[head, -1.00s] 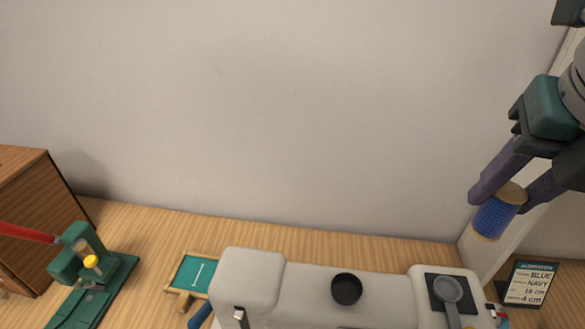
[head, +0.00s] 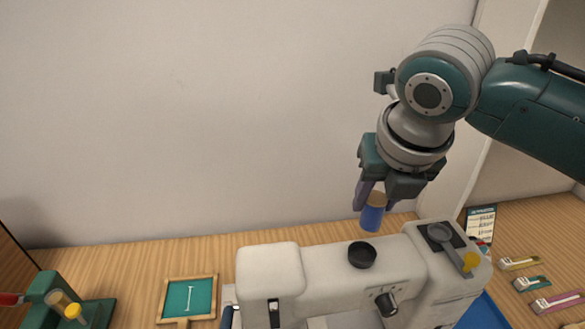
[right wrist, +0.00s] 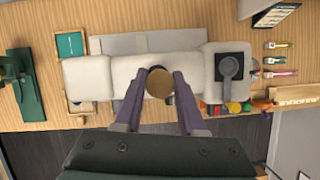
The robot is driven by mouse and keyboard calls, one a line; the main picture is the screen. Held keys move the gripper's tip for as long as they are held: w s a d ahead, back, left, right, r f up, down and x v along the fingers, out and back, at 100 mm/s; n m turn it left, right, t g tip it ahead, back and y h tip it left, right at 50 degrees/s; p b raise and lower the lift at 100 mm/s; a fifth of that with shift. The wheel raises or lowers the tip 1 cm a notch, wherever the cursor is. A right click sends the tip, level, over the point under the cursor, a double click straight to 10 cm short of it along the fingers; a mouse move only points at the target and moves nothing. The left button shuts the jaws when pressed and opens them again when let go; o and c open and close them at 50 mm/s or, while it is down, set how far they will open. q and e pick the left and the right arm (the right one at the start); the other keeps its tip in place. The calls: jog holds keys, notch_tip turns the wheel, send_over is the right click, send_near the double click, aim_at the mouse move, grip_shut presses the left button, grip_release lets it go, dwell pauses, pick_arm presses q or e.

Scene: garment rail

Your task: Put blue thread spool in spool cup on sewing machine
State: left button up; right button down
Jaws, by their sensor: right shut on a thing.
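The blue thread spool (head: 373,215), with tan ends, is held upright between the fingers of my right gripper (head: 376,203). The gripper is shut on it and points down above the back of the white sewing machine (head: 325,262). The black round spool cup (head: 362,256) sits on top of the machine. In the head view the spool appears just above and behind the cup, apart from it. In the right wrist view the spool's tan top (right wrist: 159,83) lies between the fingertips and hides most of what is beneath. My left gripper is not in view.
A grey round part on a black plate (head: 440,235) and a yellow knob (head: 471,261) are at the machine's right end. A teal framed board (head: 188,297) and a green device (head: 50,300) stand left. Several small coloured items (head: 531,283) lie right. A sign (head: 481,224) stands behind.

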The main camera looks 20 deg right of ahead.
aim_at(369, 230)
notch_tip(369, 230, down, 7)
jog(key=shift+r, duration=0.1)
jog(key=shift+b, duration=0.3)
jog(key=c, duration=0.5)
grip_release()
